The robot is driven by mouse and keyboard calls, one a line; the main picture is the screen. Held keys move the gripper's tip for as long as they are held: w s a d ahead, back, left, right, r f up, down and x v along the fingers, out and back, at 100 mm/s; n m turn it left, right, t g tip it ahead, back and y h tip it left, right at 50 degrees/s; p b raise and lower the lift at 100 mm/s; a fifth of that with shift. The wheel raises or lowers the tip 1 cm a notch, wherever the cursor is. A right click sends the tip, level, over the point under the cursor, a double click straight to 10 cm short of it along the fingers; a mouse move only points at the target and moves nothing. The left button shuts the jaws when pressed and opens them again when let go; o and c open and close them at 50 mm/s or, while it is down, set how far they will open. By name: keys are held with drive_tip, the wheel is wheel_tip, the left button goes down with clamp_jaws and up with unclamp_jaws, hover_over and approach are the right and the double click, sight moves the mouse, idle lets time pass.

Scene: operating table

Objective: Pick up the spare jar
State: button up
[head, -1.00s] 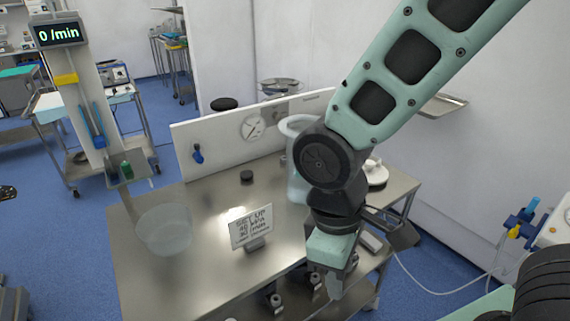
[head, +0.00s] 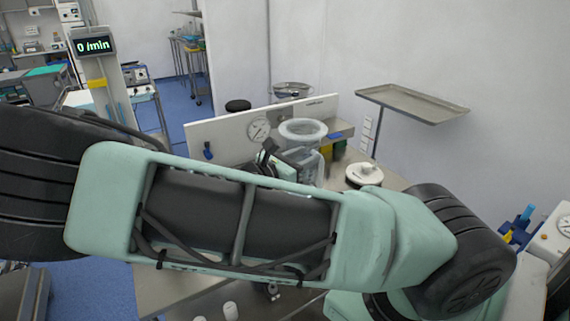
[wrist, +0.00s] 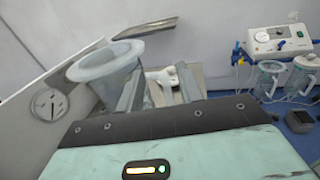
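A clear jar with a wide pale rim (head: 303,130) stands at the back of the steel table, in front of the white panel. It also shows at upper left in the wrist view (wrist: 105,66). My gripper (wrist: 157,88) has its two fingers apart, with nothing seen between them but the background. The jar appears just left of the fingers; I cannot tell whether they touch. In the head view my forearm crosses the table and hides most of the gripper. I cannot tell which jar is the spare one.
The white panel with a gauge (head: 258,130) stands along the table's back. A white lid-like object (head: 364,175) lies right of the jar. A steel tray (head: 412,103) juts out at the right. Two more jars (wrist: 270,78) hang by a suction unit (wrist: 280,40).

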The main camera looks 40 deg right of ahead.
approach(319, 172)
drive_tip(key=d, duration=0.4)
drive_tip(key=shift+d, duration=0.1)
drive_tip(key=d+p, duration=0.1)
drive_tip(key=d, duration=0.2)
drive_tip(key=d+p, duration=0.1)
drive_tip(key=d, duration=0.2)
drive_tip(key=shift+s+d+f, duration=0.1)
drive_tip(key=shift+s+d, duration=0.05)
drive_tip(key=shift+d, duration=0.15)
drive_tip(key=shift+c, duration=0.4)
clamp_jaws()
